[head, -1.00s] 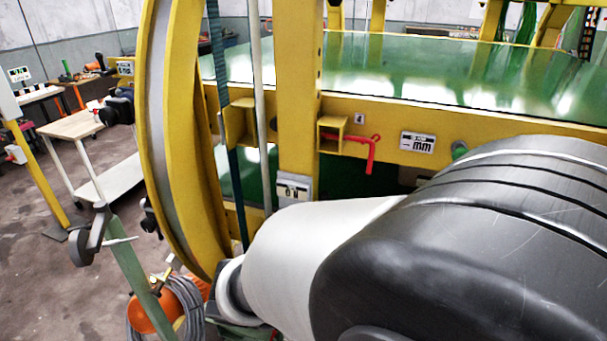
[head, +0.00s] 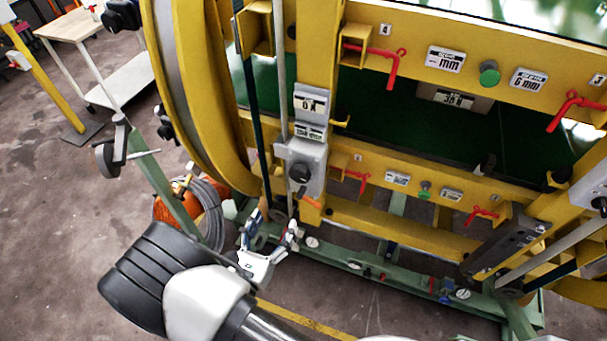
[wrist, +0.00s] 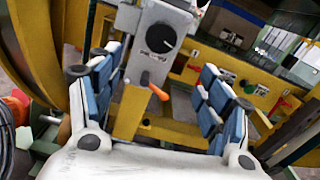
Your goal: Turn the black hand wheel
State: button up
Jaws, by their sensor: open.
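A round black knob (head: 300,173) sits on the front of a grey box (head: 317,158) on the yellow frame. In the wrist view the knob (wrist: 158,37) has a white mark and an orange lever (wrist: 157,90) hangs below it. A dark wheel (head: 107,158) with a side handle sits on the green post at the left; I cannot tell which of these is the named hand wheel. My gripper (head: 272,228) is open and empty, below and left of the grey box. In the wrist view the box lies between and beyond my blue-padded fingers (wrist: 157,78).
Red levers (head: 385,58) and green buttons (head: 489,73) line the yellow beams at the right. A large yellow ring (head: 185,90) stands left of the box. Coiled grey cable (head: 212,205) lies near my gripper. Open floor (head: 60,230) shows at the left.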

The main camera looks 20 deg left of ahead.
aim_at(298, 178)
jog(key=w, duration=0.5)
jog(key=w+d+b, duration=0.1)
jog(key=w, duration=1)
jog(key=shift+w+d, duration=0.15)
jog(key=shift+d, duration=0.05)
jog(key=shift+c, duration=0.2)
jog(key=c, duration=1)
jog(key=shift+b, duration=0.4)
jog(key=m+b, duration=0.4)
jog(key=m, duration=0.2)
jog(key=shift+f+b, duration=0.15)
jog(key=shift+b, duration=0.15)
jog(key=m+b, duration=0.3)
jog(key=m, duration=0.1)
jog(key=shift+a+m+b, duration=0.1)
jog(key=shift+m+b, duration=1)
jog(key=shift+m, duration=0.1)
